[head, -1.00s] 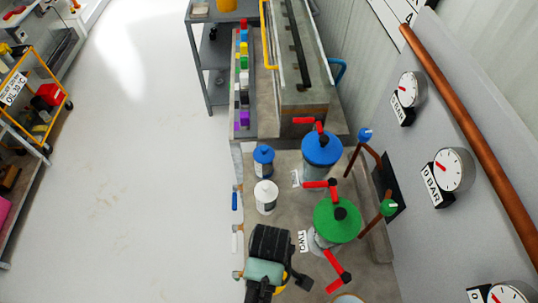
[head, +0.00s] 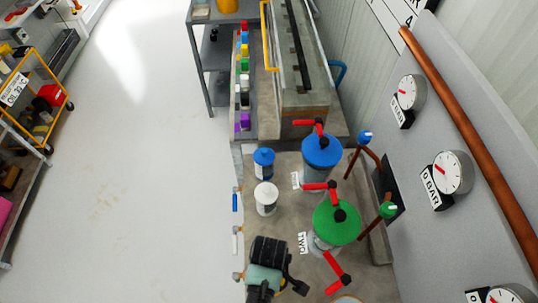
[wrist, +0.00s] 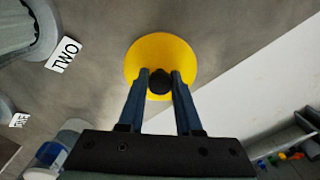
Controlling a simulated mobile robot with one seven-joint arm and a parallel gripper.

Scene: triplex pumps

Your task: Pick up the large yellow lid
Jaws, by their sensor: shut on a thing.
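A round yellow lid (wrist: 160,48) with a black knob shows in the wrist view, seen from above. My gripper (wrist: 160,77) has its two fingers shut on the knob, one on each side. Bare grey bench shows around the lid; I cannot tell whether the lid touches it. In the head view my own wrist stands at the bottom centre and hides the lid and the fingertips.
A green-lidded pump (head: 337,221) and a blue-lidded pump (head: 322,151) with red handles stand on the bench. A white canister (head: 266,198) and a small blue canister (head: 263,162) stand left of them. Gauges (head: 453,172) line the right-hand panel.

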